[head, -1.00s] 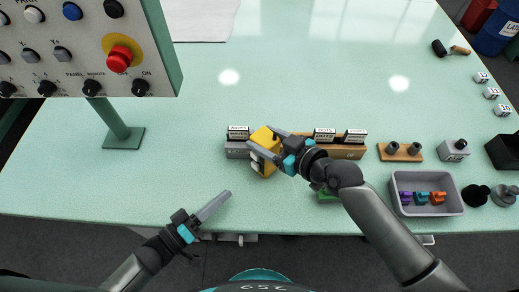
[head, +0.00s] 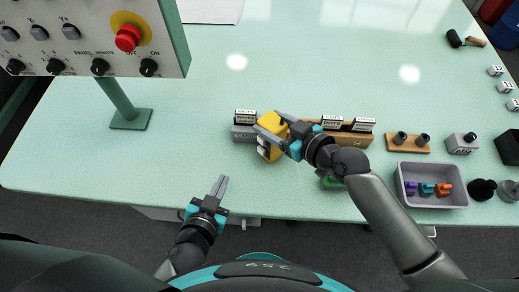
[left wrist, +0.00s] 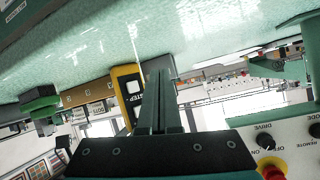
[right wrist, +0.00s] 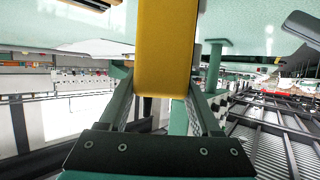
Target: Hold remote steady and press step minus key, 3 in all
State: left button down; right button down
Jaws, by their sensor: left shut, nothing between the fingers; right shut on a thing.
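The yellow remote (head: 271,127) is held above the table in my right gripper (head: 267,120), with a finger on each side. The yellow body also fills the top middle of the right wrist view (right wrist: 166,45), between the fingers. In the left wrist view the remote (left wrist: 121,75) shows a pale key (left wrist: 133,87) beside a label that reads STEP; its sign is hard to read. My left gripper (head: 221,181) is shut and empty near the table's front edge, left of and nearer than the remote. Its fingers (left wrist: 160,75) overlap the remote's edge in the left wrist view, apart from it.
A panel with a red button (head: 128,38) stands on a green post at the left. Wooden and grey holders with labels (head: 333,121) stand behind the remote. A grey tray (head: 432,200) with coloured pieces is at the right. The table's left middle is clear.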

aim_at(261, 151)
pick_arm(q)
jog(key=shift+a+r, duration=0.1)
jog(key=shift+a, duration=0.05)
jog(key=shift+w+d, duration=3.1)
jog(key=shift+w, duration=0.1)
jog(key=shift+w+d, duration=0.1)
jog(key=shift+w+d, duration=0.2)
jog(key=shift+w+d, duration=0.35)
jog(key=shift+w, duration=0.05)
dwell(1.0)
jog(key=shift+s+a, duration=0.65)
jog(key=shift+s, duration=0.1)
